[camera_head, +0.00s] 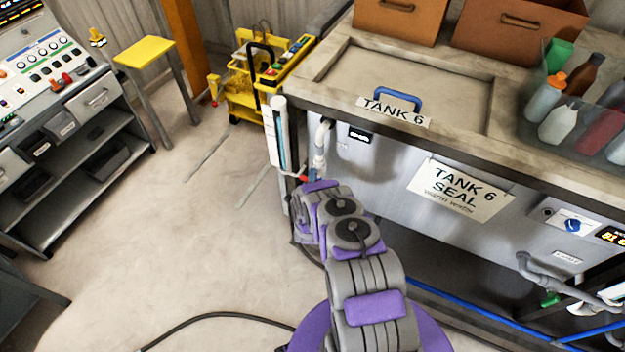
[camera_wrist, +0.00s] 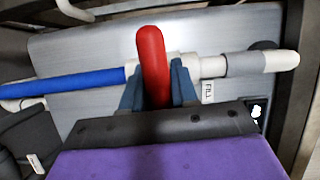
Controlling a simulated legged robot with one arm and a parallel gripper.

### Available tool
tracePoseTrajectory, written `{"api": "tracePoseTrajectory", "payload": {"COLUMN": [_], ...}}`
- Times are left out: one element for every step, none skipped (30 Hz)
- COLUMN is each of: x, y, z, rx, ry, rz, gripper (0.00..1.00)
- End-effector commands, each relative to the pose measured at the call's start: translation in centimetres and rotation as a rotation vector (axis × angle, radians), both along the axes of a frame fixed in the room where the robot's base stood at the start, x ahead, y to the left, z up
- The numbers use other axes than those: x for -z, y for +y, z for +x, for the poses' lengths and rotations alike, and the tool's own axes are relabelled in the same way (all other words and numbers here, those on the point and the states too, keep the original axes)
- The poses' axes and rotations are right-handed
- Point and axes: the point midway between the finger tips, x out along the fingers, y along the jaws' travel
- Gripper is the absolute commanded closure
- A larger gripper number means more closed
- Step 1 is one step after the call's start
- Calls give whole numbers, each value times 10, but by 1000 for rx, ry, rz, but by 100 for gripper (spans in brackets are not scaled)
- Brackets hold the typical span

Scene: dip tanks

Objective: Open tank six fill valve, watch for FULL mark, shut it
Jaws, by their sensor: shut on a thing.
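Tank 6 (camera_head: 387,165) stands at the right in the head view, with a "TANK 6" label (camera_head: 394,111) and a "TANK 6 SEAL" sign (camera_head: 459,191). A clear upright level tube with blue liquid (camera_head: 279,140) is at its left corner; no FULL mark can be read. The red valve handle (camera_wrist: 153,62) sits between my gripper's fingers (camera_wrist: 158,88) in the wrist view. My gripper is shut on it. The handle lies across a pipe, blue (camera_wrist: 75,82) on the left and white on the right. In the head view my arm mostly hides the valve.
Grey pipes (camera_head: 540,275) and a blue hose (camera_head: 470,308) run under the tank at the right. A yellow cart (camera_head: 245,85), a yellow stool (camera_head: 146,52) and a control bench (camera_head: 95,100) stand at the left and back. A black cable (camera_head: 215,316) lies on otherwise open floor.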

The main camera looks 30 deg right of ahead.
Motion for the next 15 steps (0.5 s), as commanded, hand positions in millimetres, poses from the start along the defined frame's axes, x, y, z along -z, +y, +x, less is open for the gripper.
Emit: {"api": "tracePoseTrajectory", "payload": {"x": [5, 5, 5, 5, 5, 5, 5, 5, 5, 5, 5, 5, 5, 5, 5], "y": [-1, -1, 0, 0, -1, -1, -1, -1, -1, -1, -1, -1, -1, -1, -1], "z": [-2, -2, -2, -2, -3, -3, -3, -3, -3, -3, -3, -3, -3, -3, -3], "rx": [2, 2, 2, 2, 2, 3, 3, 3, 4, 4, 4, 4, 4, 4, 4], "ry": [-7, -15, -23, -29, -33, -38, -42, -44, -47, -48, -49, -50, -50, -50, -50], "rz": [14, 19, 26, 32, 36, 40, 43, 45, 48, 50, 50, 51, 52, 52, 52], "gripper": [100, 100, 100, 100, 100, 100, 100, 100, 100, 100, 100, 100, 100, 100, 100]}}
